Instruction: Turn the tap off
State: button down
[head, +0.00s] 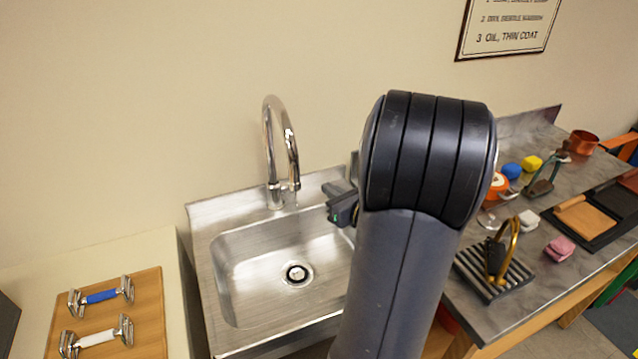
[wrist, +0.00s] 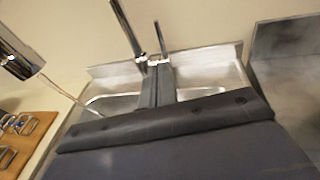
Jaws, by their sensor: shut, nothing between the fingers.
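The chrome tap (head: 270,150) stands at the back of the steel sink (head: 230,270), its neck curving over the basin. In the wrist view its spout (wrist: 18,55) is at the upper left, with a thin pale line like a water stream below it. The tap's neck (wrist: 125,28) and a thin upright metal lever (wrist: 161,40) show beyond the fingers. My gripper (wrist: 156,68) is shut and empty, its tips close to the lever's base; I cannot tell if they touch. In the head view my arm hides most of the gripper, which is right of the tap.
A wooden board (head: 145,330) with two metal-ended tools lies on the left counter. On the right, a grey worktop (head: 490,325) carries a ridged dark tray (head: 480,275), a pink block (head: 560,247) and other small items. The wall is close behind the tap.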

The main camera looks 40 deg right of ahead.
jog(key=w+p, duration=0.2)
jog(key=w, duration=0.9)
jog(key=shift+w+d+f, duration=0.4)
jog(key=shift+f, duration=0.05)
jog(key=w+p, duration=0.1)
jog(key=r+g+p, duration=0.1)
jog(key=p, duration=0.1)
jog(key=shift+w+d+r+g, duration=0.1)
jog(key=shift+w+d+g, duration=0.05)
jog(key=shift+w+g, duration=0.2)
jog(key=shift+w, duration=0.1)
